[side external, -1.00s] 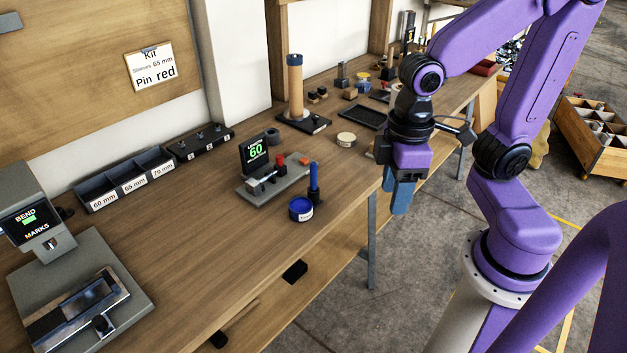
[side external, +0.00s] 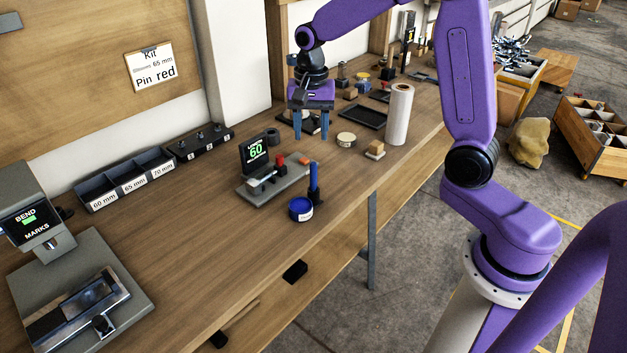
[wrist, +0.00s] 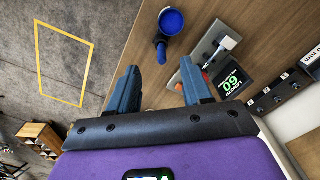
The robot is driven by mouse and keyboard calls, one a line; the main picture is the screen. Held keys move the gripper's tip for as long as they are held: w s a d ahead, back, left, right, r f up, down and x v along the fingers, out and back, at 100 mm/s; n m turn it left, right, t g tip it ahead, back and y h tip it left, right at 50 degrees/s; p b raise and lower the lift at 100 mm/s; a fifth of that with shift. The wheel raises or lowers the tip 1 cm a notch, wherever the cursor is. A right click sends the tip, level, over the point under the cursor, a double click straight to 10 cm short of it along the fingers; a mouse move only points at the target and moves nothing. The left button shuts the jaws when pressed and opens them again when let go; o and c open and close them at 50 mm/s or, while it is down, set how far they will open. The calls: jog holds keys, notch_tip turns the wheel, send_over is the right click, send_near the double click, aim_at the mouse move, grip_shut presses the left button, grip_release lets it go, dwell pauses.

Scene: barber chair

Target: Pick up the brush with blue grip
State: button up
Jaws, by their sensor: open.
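In the wrist view the blue grip (wrist: 161,48) shows just beyond the fingers, next to the open blue tub (wrist: 171,21). The brush's lower end is dark and hard to make out. My gripper (side external: 311,132) is over the bench, behind the brush in the side view, with its blue fingers pointing down. It is open and empty, and apart from the brush. In the wrist view the gap between its fingers (wrist: 160,86) is clear.
A grey gauge block with a "60" display (side external: 254,152) and red knob stands left of the brush. A white roll (side external: 398,115), a small wooden block (side external: 375,149) and a round tin (side external: 346,139) stand to the right. Bare bench lies in front of the gauge.

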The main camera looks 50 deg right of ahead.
aim_at(313, 189)
jog(key=w+d+m, duration=0.3)
jog(key=d, duration=0.1)
jog(key=f, duration=1.8)
jog(key=shift+s+a+f, duration=0.1)
jog(key=shift+s+a, duration=0.05)
jog(key=shift+s, duration=0.1)
grip_shut()
